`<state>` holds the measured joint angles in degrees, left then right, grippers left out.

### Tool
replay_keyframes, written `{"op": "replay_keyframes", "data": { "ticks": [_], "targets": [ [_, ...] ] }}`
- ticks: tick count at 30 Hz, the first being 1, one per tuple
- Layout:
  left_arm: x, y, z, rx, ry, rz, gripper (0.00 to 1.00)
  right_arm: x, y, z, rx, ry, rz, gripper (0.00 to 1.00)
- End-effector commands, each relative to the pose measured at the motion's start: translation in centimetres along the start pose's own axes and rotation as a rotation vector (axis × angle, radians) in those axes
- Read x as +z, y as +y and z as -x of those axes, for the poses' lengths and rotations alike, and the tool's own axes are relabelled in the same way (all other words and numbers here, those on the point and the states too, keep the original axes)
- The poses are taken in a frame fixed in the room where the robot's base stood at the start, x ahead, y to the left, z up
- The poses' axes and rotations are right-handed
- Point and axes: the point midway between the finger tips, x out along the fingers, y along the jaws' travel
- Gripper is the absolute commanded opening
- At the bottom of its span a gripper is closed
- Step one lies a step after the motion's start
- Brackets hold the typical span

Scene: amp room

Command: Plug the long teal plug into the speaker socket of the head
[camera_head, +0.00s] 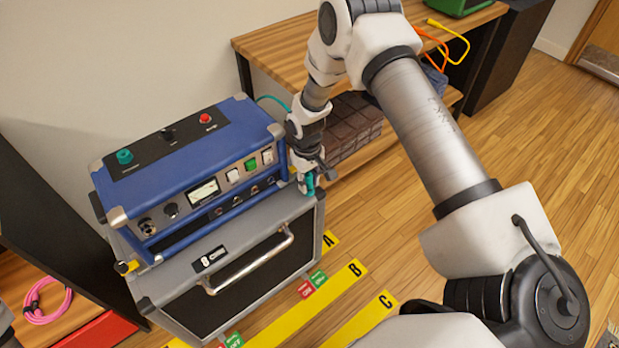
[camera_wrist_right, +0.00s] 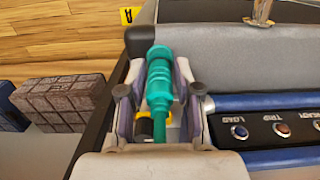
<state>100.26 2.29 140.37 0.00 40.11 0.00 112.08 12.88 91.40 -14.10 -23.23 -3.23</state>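The head is a blue amplifier box (camera_head: 190,158) with silver corners, standing on a grey cabinet (camera_head: 262,222). My right gripper (camera_head: 311,181) is low beside the head's right end, over the cabinet's right edge. In the right wrist view, its two fingers (camera_wrist_right: 160,105) are closed around the long teal plug (camera_wrist_right: 160,75), which lies lengthwise between them. A bit of the plug also shows in the head view (camera_head: 310,183). A teal cable (camera_head: 272,99) runs behind the arm. I cannot make out the speaker socket. My left gripper is out of view.
A wooden bench (camera_head: 275,45) with brown blocks (camera_head: 355,125) stands behind. Yellow lettered strips (camera_head: 315,301) mark the floor in front.

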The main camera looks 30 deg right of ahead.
Motion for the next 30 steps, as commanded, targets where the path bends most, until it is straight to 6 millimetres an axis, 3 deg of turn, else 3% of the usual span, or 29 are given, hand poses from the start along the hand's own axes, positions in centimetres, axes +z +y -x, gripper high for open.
{"op": "replay_keyframes", "data": {
  "ticks": [2,10,30],
  "targets": [
    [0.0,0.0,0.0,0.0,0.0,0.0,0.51,0.0,0.0,0.0,0.0,0.0,0.0,0.0],
    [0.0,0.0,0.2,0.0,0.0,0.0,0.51,0.0,0.0,0.2,0.0,0.0,0.0,0.0],
    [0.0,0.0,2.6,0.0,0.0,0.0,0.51,0.0,0.0,3.0,0.0,0.0,0.0,0.0]
  ]
}}
